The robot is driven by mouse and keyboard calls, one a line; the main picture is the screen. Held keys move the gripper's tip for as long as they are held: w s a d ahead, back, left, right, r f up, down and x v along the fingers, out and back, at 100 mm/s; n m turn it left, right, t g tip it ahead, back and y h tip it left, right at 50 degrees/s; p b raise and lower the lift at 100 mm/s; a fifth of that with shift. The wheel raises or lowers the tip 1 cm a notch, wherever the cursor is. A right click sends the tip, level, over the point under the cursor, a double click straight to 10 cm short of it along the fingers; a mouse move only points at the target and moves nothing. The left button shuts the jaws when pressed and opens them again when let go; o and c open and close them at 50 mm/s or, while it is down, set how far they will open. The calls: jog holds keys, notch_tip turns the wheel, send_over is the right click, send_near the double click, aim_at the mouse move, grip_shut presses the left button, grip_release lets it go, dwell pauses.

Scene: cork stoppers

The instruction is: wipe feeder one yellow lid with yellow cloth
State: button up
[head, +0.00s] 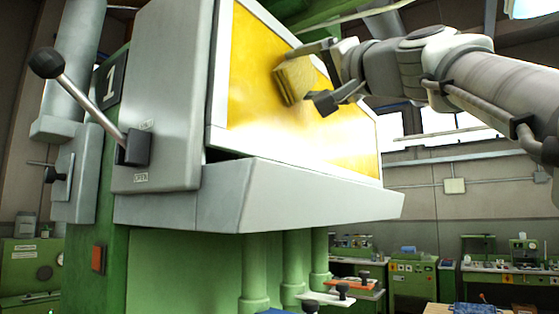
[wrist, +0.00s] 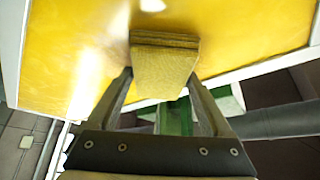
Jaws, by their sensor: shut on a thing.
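The yellow lid (head: 255,90) is a large, glossy, sloped panel in a pale frame on the feeder marked 1. It fills the upper part of the wrist view (wrist: 60,60). The yellow cloth (head: 295,81) is a folded pad, and it also shows in the wrist view (wrist: 163,68). My gripper (head: 318,75) is shut on the cloth, with one finger on each side of it in the wrist view (wrist: 163,85). The cloth is at the lid's face, right of its middle in the head view. I cannot tell whether it touches the surface.
A lever with a black knob (head: 47,62) sticks out left of the lid, by a grey housing (head: 165,90). A grey ledge (head: 290,195) juts out below the lid. Green workbenches (head: 412,280) stand far back at the right. Open space lies right of the feeder.

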aim_at(292, 84)
jog(key=w+d+f+b, duration=0.1)
jog(key=w+d+f, duration=0.2)
jog(key=w+d, duration=0.55)
jog(key=shift+s+a+b, duration=1.85)
jog(key=shift+s+a, duration=3.5)
jog(key=shift+s, duration=0.25)
notch_tip(292, 84, down, 3)
jog(key=b, duration=0.3)
jog(key=shift+f, duration=0.2)
jog(key=shift+w+d+r, duration=0.1)
jog(key=shift+w+d, duration=0.65)
jog(key=shift+w, duration=0.25)
jog(key=shift+w+d+f, duration=0.1)
jog(key=shift+w+d, duration=0.7)
jog(key=shift+w, duration=0.25)
jog(key=shift+w+d+r, duration=0.1)
jog(key=shift+w+d, duration=0.65)
jog(key=shift+w, duration=0.25)
jog(key=shift+w+d+p, duration=0.45)
jog(key=shift+w+d, duration=0.3)
jog(key=shift+w, duration=0.3)
jog(key=shift+w+d+p, duration=0.45)
jog(key=shift+w+d, duration=0.3)
jog(key=shift+w, duration=0.25)
jog(key=shift+w+d+p, duration=0.45)
jog(key=shift+w+d, duration=0.3)
jog(key=shift+w, duration=0.3)
